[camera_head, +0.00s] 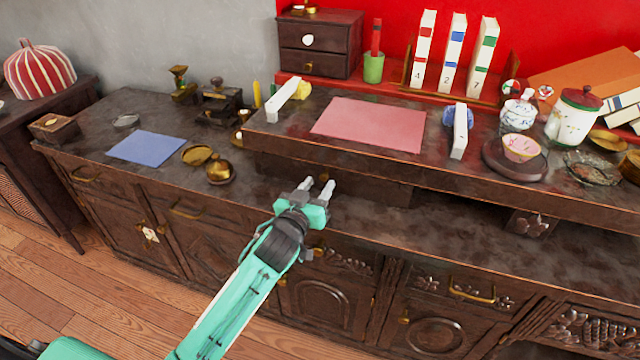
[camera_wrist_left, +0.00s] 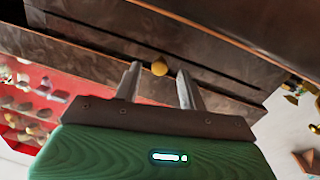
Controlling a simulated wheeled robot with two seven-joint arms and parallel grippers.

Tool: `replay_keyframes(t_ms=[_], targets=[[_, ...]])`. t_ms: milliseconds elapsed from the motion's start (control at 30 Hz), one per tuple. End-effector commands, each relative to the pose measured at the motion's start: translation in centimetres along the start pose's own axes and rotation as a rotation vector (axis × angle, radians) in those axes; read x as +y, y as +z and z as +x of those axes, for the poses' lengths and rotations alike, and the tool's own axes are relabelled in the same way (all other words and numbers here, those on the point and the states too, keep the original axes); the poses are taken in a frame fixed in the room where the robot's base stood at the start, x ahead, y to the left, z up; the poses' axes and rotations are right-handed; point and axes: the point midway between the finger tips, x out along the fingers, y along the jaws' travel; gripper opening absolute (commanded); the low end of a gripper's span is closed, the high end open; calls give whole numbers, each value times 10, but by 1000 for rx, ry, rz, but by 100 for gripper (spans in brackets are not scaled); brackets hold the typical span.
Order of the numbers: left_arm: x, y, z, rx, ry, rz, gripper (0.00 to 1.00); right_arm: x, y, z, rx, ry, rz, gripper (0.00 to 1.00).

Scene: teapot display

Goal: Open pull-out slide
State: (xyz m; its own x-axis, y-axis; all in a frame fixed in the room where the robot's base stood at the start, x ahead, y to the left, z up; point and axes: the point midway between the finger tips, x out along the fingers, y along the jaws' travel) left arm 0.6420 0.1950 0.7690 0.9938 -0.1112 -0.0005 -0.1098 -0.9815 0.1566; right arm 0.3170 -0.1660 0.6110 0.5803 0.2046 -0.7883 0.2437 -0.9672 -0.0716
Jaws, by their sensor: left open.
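The pull-out slide (camera_head: 375,188) is a dark wooden panel under the raised shelf of the cabinet, and its front looks nearly flush. Its small brass knob (camera_wrist_left: 159,68) shows in the left wrist view, between and just beyond the fingertips. My left gripper (camera_head: 317,185) is open and empty in front of the slide; its two grey fingers also show in the left wrist view (camera_wrist_left: 159,75). The fingers are on either side of the knob in that view; I cannot tell whether they touch it. In the head view the fingers largely hide the knob. My right gripper is not in view.
The raised shelf (camera_head: 290,133) overhangs the slide and carries a pink sheet (camera_head: 370,124), white blocks and crockery. A brass pot (camera_head: 220,172) and a blue sheet (camera_head: 147,147) lie left on the lower top. The counter right of my gripper is clear.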

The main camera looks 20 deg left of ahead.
Motion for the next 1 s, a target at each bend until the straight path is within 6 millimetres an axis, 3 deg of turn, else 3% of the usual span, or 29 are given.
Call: replay_keyframes(t_ms=[200, 533, 733, 1000], targets=[[0, 0, 17, 0, 0, 0, 41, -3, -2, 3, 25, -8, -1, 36], [0, 0, 19, 0, 0, 0, 41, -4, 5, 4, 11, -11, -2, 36], [0, 0, 19, 0, 0, 0, 2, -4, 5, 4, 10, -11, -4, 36], [0, 0, 18, 0, 0, 0, 0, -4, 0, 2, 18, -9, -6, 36]])
